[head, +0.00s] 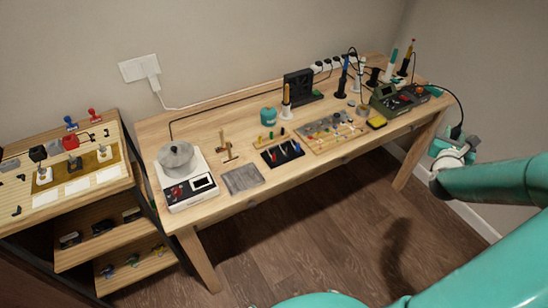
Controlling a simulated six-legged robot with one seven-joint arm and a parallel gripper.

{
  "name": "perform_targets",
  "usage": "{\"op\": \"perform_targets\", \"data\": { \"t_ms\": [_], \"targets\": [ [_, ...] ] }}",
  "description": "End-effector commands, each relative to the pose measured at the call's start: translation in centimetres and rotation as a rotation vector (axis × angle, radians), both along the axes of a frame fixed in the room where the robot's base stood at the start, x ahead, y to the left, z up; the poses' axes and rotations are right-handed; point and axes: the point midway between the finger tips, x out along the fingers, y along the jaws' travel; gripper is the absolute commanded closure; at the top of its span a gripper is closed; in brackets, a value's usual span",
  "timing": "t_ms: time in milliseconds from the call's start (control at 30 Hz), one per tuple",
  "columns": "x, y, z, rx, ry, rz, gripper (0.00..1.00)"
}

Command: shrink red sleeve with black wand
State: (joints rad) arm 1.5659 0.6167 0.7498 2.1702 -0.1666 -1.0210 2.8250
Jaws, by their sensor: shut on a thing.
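My gripper (459,142) is at the right, off the table's right end, in front of the grey wall. It is shut on a small black piece, which looks like the black wand (456,131). A black cord arches from the wand back toward the dark station (392,99) at the table's right end. The wand is held clear of the table; most of it is hidden by the gripper. I cannot make out the red sleeve for sure; small coloured parts lie on the wooden work board (318,147), too small to tell apart.
The wooden table (215,135) also holds a scale with a pot (177,158), a grey mat (242,178), a black tray (272,157), a yellow-topped box (376,123) and upright tools. A shelf unit (75,215) stands left. The floor (330,235) before the table is clear.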

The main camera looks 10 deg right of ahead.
Motion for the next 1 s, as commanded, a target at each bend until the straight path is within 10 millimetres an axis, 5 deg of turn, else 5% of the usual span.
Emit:
{"op": "perform_targets", "data": {
  "t_ms": [467, 1000],
  "targets": [
    [0.0, 0.0, 0.4, -0.002, -0.001, 0.0, 0.98],
    [0.0, 0.0, 7.5, -0.004, 0.0, 0.0, 0.98]
  ]
}}
